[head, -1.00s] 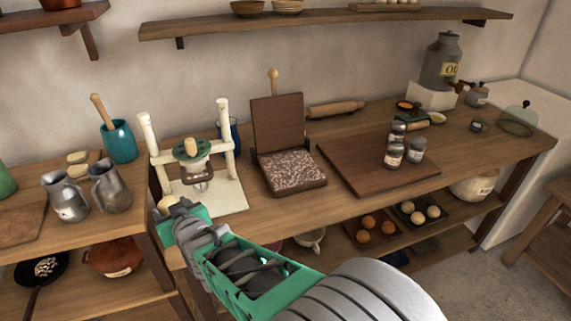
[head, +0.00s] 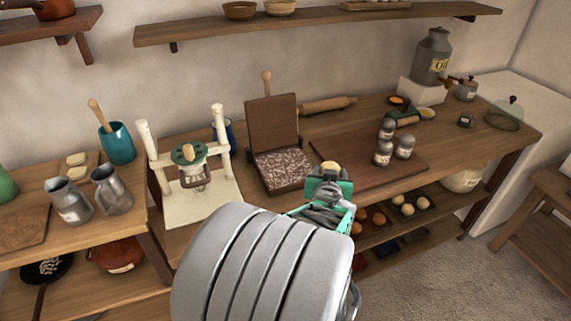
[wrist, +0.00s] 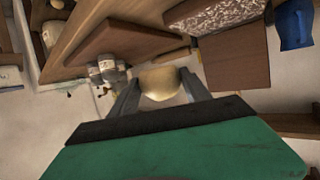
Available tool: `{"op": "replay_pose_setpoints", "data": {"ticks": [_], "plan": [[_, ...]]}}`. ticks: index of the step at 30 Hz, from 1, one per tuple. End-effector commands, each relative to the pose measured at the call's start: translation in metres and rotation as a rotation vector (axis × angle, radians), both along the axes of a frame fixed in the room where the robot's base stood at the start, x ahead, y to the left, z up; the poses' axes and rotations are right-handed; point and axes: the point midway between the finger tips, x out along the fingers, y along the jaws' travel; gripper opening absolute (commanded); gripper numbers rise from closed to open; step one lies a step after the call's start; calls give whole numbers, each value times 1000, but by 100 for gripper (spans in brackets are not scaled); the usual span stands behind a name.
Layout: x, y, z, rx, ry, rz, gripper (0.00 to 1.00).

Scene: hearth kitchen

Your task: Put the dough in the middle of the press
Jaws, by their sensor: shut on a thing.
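A pale dough ball (head: 330,168) is held at the tip of my gripper (head: 328,178). In the wrist view the dough (wrist: 160,82) sits between the two fingers of my gripper (wrist: 160,92), which is shut on it. The hinged wooden press (head: 274,115) stands open on the counter, its lid upright at the back and its speckled lower plate (head: 284,167) bare. My gripper is in front and to the right of this plate, apart from it. The press also shows at upper right in the wrist view (wrist: 236,58).
A brown board (head: 350,150) with several jars (head: 384,152) lies right of the press. A white-framed device (head: 205,205) with a green disc stands left. A rolling pin (head: 328,105) lies behind. Trays with round items (head: 404,204) are on the lower shelf.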

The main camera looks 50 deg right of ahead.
Motion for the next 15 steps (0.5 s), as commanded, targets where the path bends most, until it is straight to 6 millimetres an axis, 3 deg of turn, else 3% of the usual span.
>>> {"op": "replay_pose_setpoints", "data": {"ticks": [2,5,15], "plan": [[-4,-2,10,3,-2,16,33],[7,4,20,3,-5,85,33],[72,55,49,-7,-1,445,33]]}}
